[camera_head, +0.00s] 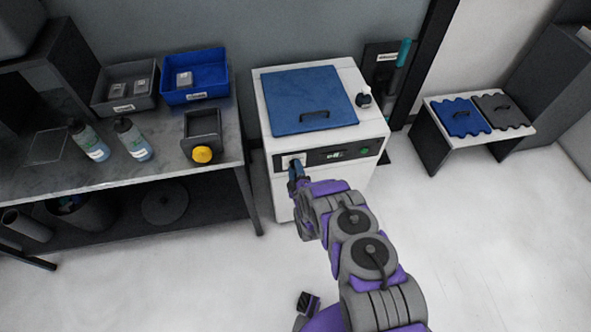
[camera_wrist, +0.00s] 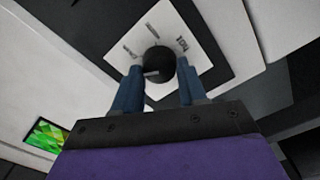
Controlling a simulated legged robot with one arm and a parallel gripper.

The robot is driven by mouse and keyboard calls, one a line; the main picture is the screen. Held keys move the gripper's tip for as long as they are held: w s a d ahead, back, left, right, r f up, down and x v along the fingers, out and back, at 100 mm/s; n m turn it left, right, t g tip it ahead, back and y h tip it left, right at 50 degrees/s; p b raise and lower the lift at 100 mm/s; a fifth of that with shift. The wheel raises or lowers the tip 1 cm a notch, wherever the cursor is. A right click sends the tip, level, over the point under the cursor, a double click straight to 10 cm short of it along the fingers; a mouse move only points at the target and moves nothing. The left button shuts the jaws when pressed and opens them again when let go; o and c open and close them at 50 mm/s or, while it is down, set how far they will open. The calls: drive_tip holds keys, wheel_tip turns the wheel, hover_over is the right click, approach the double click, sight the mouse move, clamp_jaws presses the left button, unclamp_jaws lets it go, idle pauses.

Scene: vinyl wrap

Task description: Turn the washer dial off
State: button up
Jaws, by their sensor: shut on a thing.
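The washer (camera_head: 347,133) is a white box with a blue lid (camera_head: 308,98) on top and a dark control strip on its front. Its dial (camera_wrist: 158,63) is a round black knob on a white square plate (camera_wrist: 205,38) with small labels around it. In the wrist view the two blue fingers of my gripper (camera_wrist: 158,76) stand on either side of the dial, shut on it. A light mark shows at the dial's near edge.
A small bottle (camera_head: 364,98) stands on the washer's right edge. To the left, a bench holds bins, two bottles and a box with a yellow knob (camera_head: 203,154).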

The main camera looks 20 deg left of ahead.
drive_tip(key=n, duration=0.2)
drive_tip(key=n+p, duration=0.1)
drive_tip(key=n, duration=0.2)
drive_tip(key=shift+s+f+n, duration=0.1)
drive_tip(key=shift+f+n, duration=0.15)
drive_tip(key=shift+n, duration=0.15)
idle(0.4)
drive_tip(key=o, duration=0.7)
drive_tip(key=shift+f, duration=0.1)
drive_tip(key=o, duration=0.3)
drive_tip(key=shift+a, duration=0.1)
drive_tip(key=shift+o, duration=0.2)
